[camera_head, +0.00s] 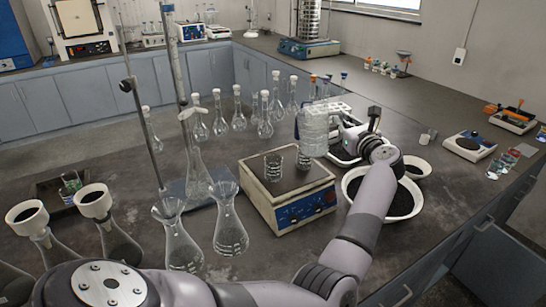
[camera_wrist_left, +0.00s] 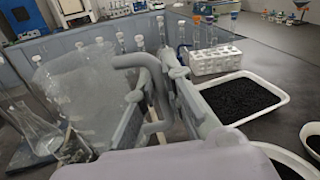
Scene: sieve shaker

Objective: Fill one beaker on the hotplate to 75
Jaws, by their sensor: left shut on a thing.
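The white hotplate (camera_head: 290,208) with a blue front panel stands mid-table. Two small clear beakers stand on its dark top, a left one (camera_head: 273,167) and a right one (camera_head: 304,161). My left gripper (camera_head: 335,131) is shut on a large clear beaker (camera_head: 313,128) and holds it roughly upright above the right rear of the hotplate. In the left wrist view the held beaker (camera_wrist_left: 85,95) fills the left side, beside the gripper fingers (camera_wrist_left: 155,95). Its contents and the levels in the small beakers cannot be read. My right gripper is not in view.
Conical flasks (camera_head: 230,230) stand left of the hotplate, near a stand with a rod (camera_head: 140,110). Several stoppered flasks (camera_head: 240,121) stand behind. A white bowl of dark grains (camera_head: 402,207) lies right, below my arm. A white rack (camera_wrist_left: 215,59) and tray (camera_wrist_left: 240,97) are nearby.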

